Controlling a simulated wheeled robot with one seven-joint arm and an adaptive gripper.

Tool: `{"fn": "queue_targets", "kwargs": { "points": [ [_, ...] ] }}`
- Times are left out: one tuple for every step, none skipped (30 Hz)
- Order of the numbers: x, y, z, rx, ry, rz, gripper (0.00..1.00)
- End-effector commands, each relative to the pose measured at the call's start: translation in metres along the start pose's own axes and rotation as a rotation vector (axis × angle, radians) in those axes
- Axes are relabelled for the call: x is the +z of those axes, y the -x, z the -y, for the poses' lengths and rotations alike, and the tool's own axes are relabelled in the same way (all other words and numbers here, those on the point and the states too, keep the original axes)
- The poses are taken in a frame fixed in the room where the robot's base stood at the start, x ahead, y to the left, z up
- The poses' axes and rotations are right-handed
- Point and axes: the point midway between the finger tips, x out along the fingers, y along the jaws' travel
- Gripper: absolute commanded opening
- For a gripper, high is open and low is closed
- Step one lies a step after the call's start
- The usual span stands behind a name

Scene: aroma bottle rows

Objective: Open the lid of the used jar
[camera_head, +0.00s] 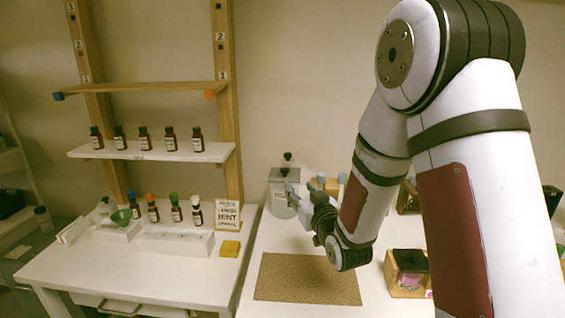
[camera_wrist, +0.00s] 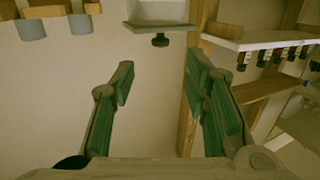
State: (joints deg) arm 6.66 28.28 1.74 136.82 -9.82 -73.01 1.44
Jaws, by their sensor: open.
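The used jar (camera_head: 281,209) is a clear, squarish jar with a pale label. It stands at the back left of the right-hand table. Its flat grey lid (camera_head: 279,181) is on, with a dark knob (camera_head: 284,172) on top. In the upside-down wrist view, the lid (camera_wrist: 150,26) and its black knob (camera_wrist: 160,40) show at the top middle. My gripper (camera_head: 292,195) is beside the jar, partly in front of it in the head view. In the wrist view my gripper (camera_wrist: 158,68) is open and empty, its fingers apart and short of the knob.
A brown mat (camera_head: 306,279) lies in front of the jar. A wooden box with a dark-lidded item (camera_head: 409,270) stands right of it. Bottles line the shelf (camera_head: 152,152) and the left table, beside a sign (camera_head: 228,214) and yellow block (camera_head: 230,249).

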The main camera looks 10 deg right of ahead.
Motion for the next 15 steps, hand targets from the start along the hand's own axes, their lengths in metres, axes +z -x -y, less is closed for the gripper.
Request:
{"fn": "queue_targets", "kwargs": {
  "points": [
    [-0.001,0.001,0.000,-0.002,-0.003,-0.015,0.42],
    [-0.002,0.001,0.000,-0.002,-0.004,-0.023,0.42],
    [-0.003,0.000,0.000,-0.003,-0.005,-0.032,0.42],
    [-0.003,-0.001,0.000,-0.003,-0.005,-0.036,0.42],
    [-0.003,-0.002,0.000,-0.004,-0.005,-0.038,0.42],
    [-0.003,-0.005,0.000,-0.004,-0.005,-0.040,0.42],
    [-0.004,-0.009,0.000,-0.004,-0.005,-0.041,0.42],
    [-0.004,-0.012,0.000,-0.004,-0.005,-0.040,0.42],
    [-0.004,-0.018,0.000,-0.004,-0.005,-0.040,0.42],
    [-0.004,-0.023,0.001,-0.005,-0.005,-0.041,0.42],
    [-0.005,-0.028,0.001,-0.005,-0.005,-0.041,0.42],
    [-0.004,-0.035,0.001,-0.005,-0.005,-0.039,0.42],
    [-0.005,-0.042,0.000,-0.005,-0.005,-0.041,0.42],
    [-0.005,-0.047,0.001,-0.005,-0.005,-0.040,0.42],
    [-0.005,-0.055,0.001,-0.005,-0.005,-0.040,0.42]
  ]
}}
